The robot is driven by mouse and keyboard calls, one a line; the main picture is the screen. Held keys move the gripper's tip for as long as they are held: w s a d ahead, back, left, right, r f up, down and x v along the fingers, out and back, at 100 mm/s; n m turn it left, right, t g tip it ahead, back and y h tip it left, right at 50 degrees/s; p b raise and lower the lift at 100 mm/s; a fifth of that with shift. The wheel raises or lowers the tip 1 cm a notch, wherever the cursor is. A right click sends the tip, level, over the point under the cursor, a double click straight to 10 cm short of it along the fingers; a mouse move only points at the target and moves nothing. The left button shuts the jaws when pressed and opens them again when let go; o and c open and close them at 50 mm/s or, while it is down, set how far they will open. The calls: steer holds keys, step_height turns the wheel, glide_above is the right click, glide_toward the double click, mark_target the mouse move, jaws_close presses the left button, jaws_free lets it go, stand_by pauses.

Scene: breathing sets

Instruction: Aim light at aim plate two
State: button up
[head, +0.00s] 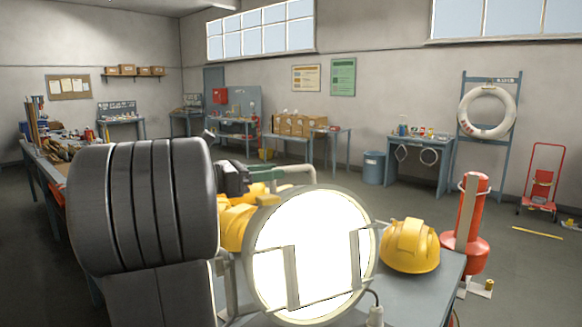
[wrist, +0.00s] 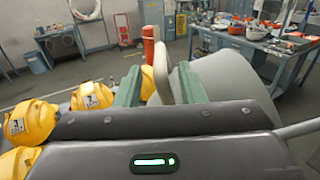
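A round work light (head: 312,252) with a bright white face stands on a grey-blue table in the head view, its lit face turned towards the head camera. Metal brackets cross its front. Its grey housing (wrist: 232,75) shows at the right in the wrist view. My gripper (wrist: 160,85) has green fingers on both sides of the light's tan handle (wrist: 161,62) and appears shut on it. In the head view the gripper (head: 262,174) is behind the light, partly hidden by my dark arm. I cannot make out a plate marked two in either view.
Yellow helmets (head: 410,246) (wrist: 92,96) stand beside the light. A red post (head: 470,222) stands right of the table (head: 425,285). Workbenches line the walls, and a life ring (head: 487,112) hangs on a rack. Open floor lies beyond the table.

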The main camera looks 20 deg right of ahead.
mark_target(291, 169)
steer(key=d+p, duration=0.1)
steer(key=d, duration=0.4)
steer(key=shift+w+d, duration=0.15)
steer(key=shift+d, duration=0.2)
jaws_close()
